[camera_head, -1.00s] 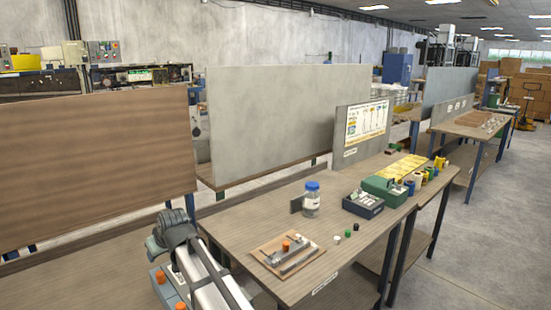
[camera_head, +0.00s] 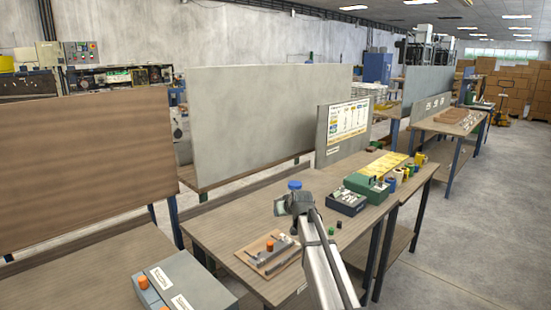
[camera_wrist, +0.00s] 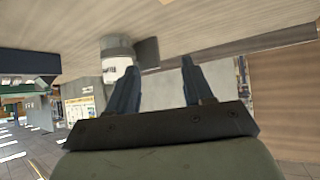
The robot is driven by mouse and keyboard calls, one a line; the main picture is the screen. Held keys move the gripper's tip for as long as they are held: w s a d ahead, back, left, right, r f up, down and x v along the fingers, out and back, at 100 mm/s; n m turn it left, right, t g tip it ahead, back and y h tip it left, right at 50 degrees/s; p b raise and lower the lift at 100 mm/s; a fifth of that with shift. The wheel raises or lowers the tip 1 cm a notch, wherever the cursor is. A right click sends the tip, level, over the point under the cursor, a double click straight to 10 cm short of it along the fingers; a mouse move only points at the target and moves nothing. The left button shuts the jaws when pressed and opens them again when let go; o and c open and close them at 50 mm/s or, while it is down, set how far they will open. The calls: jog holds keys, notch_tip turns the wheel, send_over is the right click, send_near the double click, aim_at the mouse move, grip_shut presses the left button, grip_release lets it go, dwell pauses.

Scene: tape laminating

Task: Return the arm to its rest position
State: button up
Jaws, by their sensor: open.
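My arm (camera_head: 325,265) rises from the bottom edge of the head view over the front of the workbench. My gripper, at the arm's upper end, shows best in the wrist view (camera_wrist: 159,75). Its two dark fingers are apart with nothing between them. A clear jar with a blue lid (camera_head: 295,185) stands behind the arm's end in the head view, mostly hidden by it. The jar also shows in the wrist view (camera_wrist: 117,62), just beyond the left finger and apparently apart from it.
A wooden board with metal parts and an orange knob (camera_head: 267,254) lies left of my arm. A dark tray (camera_head: 346,201), a green box (camera_head: 367,186) and small bottles stand to the right. A grey control box (camera_head: 185,285) is at lower left. The bench's left end (camera_head: 225,225) is clear.

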jog(key=w+d+f+m+t+h, duration=0.1)
jog(key=d+m+h, duration=0.15)
jog(key=d, duration=1.75)
jog(key=w+d+f+m+t+h, duration=0.1)
jog(key=d+f+m+h, duration=0.15)
jog(key=d, duration=1.75)
jog(key=s+d+f, duration=0.3)
jog(key=f, duration=0.1)
jog(key=s+a+f+g+y, duration=0.1)
jog(key=s+a+f+g, duration=0.2)
jog(key=s+a+f, duration=0.55)
jog(key=s+a+f+g+y, duration=0.1)
jog(key=s+a+f+g, duration=0.25)
jog(key=s+f, duration=0.95)
jog(key=s+a+f+g+y, duration=0.1)
jog(key=s+a+f+g, duration=0.2)
jog(key=s+a+f, duration=0.8)
jog(key=s+a+f+g, duration=0.2)
jog(key=s+f+g, duration=0.1)
jog(key=s, duration=0.9)
jog(key=s+a+f+n+g, duration=0.1)
jog(key=s+f, duration=0.5)
jog(key=s, duration=0.6)
jog(key=s+a+f+g+h, duration=0.1)
jog(key=s+a+f+g, duration=0.2)
jog(key=s, duration=0.9)
jog(key=shift+f+g, duration=0.8)
jog(key=shift+g, duration=0.15)
